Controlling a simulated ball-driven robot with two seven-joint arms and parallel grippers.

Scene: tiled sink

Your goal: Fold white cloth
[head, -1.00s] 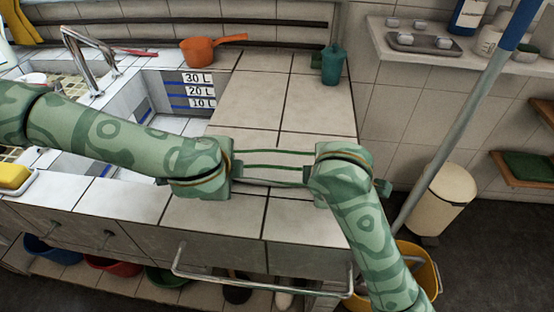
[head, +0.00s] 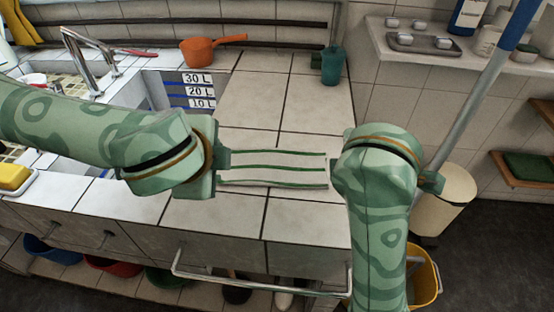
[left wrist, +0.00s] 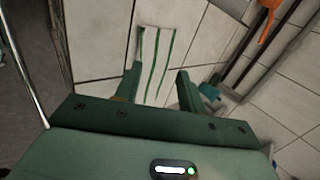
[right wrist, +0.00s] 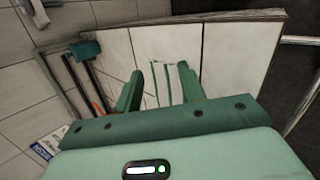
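The white cloth (head: 272,176) with green stripes lies on the tiled counter between my two grippers in the head view. It looks flat. It also shows in the left wrist view (left wrist: 153,52) and the right wrist view (right wrist: 167,68). My left gripper (left wrist: 160,69) is open with the cloth visible beyond and between its fingers. In the head view it is at the cloth's left end, partly covering it. My right gripper (right wrist: 160,68) is open, pointing at the cloth from the right. Its fingers are mostly hidden by my arm in the head view.
The sink (head: 160,95) with its faucet (head: 88,55) is at the left. A metal rail (head: 255,286) runs along the front. The counter behind the cloth is clear.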

